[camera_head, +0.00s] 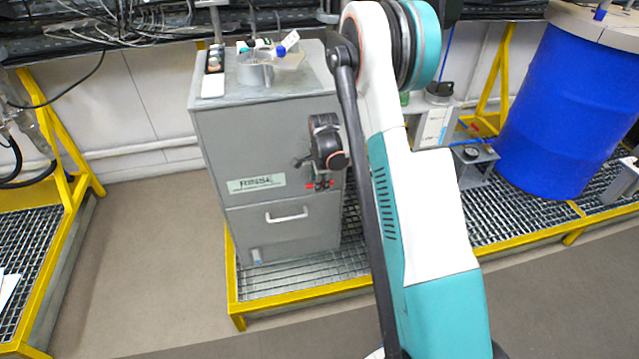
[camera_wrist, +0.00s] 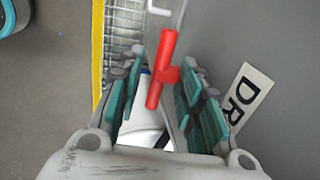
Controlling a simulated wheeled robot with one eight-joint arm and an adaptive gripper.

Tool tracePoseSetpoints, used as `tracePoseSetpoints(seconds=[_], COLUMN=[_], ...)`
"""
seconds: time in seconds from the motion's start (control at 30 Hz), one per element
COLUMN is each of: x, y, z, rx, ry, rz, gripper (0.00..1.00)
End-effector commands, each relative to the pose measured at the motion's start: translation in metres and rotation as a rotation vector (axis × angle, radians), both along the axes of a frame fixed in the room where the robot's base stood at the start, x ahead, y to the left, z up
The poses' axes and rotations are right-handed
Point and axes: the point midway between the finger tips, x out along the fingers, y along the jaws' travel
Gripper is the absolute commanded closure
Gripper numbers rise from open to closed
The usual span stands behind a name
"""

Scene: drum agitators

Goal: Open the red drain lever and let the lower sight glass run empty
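The red drain lever (camera_wrist: 165,68) is a T-shaped red bar, slanted in the wrist view. It lies between the two teal-padded fingers of my gripper (camera_wrist: 162,60), with visible space on both sides. In the head view, red bits (camera_head: 320,184) show on the grey cabinet front just below my gripper (camera_head: 322,178). A white label (camera_wrist: 247,97) reading "DR", partly cut off, is right of the lever. A white rounded body with a blue edge (camera_wrist: 143,122) shows behind the fingers; I cannot tell what it is. I cannot make out the lower sight glass.
The grey cabinet (camera_head: 225,150) with a "RINSE" label (camera_head: 256,184) and a drawer handle (camera_head: 287,215) stands on a yellow-edged grating (camera_head: 290,283). A blue drum (camera_head: 560,110) stands at right. The floor (camera_head: 150,240) at left is clear.

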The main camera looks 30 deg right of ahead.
Motion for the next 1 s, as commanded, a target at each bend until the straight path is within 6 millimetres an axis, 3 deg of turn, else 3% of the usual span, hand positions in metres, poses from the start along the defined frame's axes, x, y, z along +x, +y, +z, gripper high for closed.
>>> tracePoseSetpoints(seconds=[0.27, 0.43, 1.0], x=[0.0002, 0.0002, 0.0016], y=[-0.0001, -0.0001, 0.0040], z=[-0.0013, -0.0013, -0.0017], rx=[0.000, 0.000, -0.098], ry=[0.000, 0.000, 0.028], rz=[0.000, 0.000, 0.003], gripper=[0.66, 1.00, 1.00])
